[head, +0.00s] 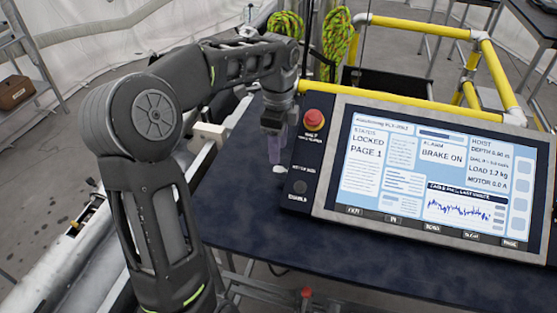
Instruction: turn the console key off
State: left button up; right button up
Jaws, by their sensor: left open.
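The console (425,180) stands on a dark table, with a large lit screen reading "LOCKED PAGE 1" and "BRAKE ON". A narrow dark panel (305,155) along its left side carries a red mushroom button (314,120) at the top and a small dark round switch (300,187) near the bottom, above a label that seems to read "ENABLE". I cannot make out a key or its angle. My left gripper (276,158) is open and points down just left of this panel, apart from the round switch. My right gripper is out of view.
The dark table top (245,215) is clear left of and in front of the console. Yellow rails (400,24) run behind it, with green-yellow rope coils (336,40) hanging at the back. A small white thing (279,169) shows by my left fingertips.

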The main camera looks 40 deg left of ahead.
aim_at(278, 169)
pick_arm(q)
jog(key=shift+f+p, duration=0.4)
jog(key=shift+f, duration=2.4)
jog(key=shift+c, duration=0.5)
grip_shut()
